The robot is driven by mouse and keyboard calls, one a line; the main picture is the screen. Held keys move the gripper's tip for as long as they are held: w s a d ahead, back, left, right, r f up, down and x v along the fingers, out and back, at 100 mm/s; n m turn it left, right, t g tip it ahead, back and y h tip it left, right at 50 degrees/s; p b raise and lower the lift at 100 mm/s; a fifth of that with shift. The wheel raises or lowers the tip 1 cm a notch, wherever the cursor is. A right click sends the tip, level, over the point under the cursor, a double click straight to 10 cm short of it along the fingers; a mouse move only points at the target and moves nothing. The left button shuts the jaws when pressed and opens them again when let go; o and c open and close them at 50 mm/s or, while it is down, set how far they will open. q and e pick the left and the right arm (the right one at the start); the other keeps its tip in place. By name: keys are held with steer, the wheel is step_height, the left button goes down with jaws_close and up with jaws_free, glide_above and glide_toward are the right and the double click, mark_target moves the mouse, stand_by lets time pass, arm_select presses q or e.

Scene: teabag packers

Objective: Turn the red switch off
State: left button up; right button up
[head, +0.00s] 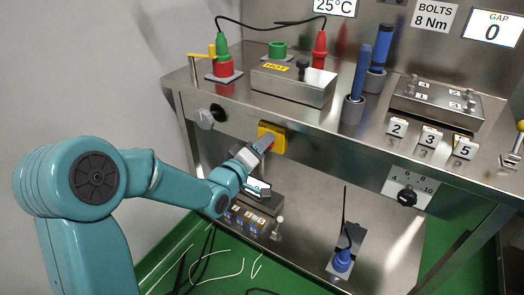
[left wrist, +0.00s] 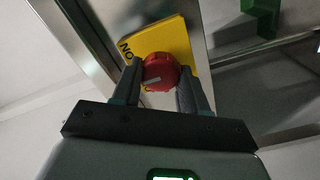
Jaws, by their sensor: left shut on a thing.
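The red switch (left wrist: 161,71) is a round red knob with a pale mark on its face, in the left wrist view. It sits on a yellow plate (left wrist: 176,38) with black lettering at its edge. In the head view the yellow plate (head: 279,140) is on the front of the steel bench, and my gripper mostly hides the knob. My left gripper (head: 264,144) is at the plate, and in the left wrist view its two fingers (left wrist: 158,84) are shut on the red knob, one on each side. My right gripper is not in view.
Left of the plate, a dark round knob (head: 205,119) sticks out from the bench front. Above, the bench top holds a grey box (head: 293,84) and red and green plugs (head: 320,50). A lower shelf (head: 300,225) holds a blue plug (head: 342,260). A black dial (head: 407,197) is at right.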

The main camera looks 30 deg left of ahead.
arm_select(q)
steer(key=shift+f+n+b, duration=0.1)
steer(key=shift+n+b, duration=1.55)
steer(key=shift+n, duration=2.85)
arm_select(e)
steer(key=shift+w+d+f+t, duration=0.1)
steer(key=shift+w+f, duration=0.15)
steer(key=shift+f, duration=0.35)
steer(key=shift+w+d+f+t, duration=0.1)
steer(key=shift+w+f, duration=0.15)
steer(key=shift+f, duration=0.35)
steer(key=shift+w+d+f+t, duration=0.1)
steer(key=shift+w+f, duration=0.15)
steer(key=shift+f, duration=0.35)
arm_select(q)
steer(key=o, duration=1.1)
steer(key=shift+c, duration=0.2)
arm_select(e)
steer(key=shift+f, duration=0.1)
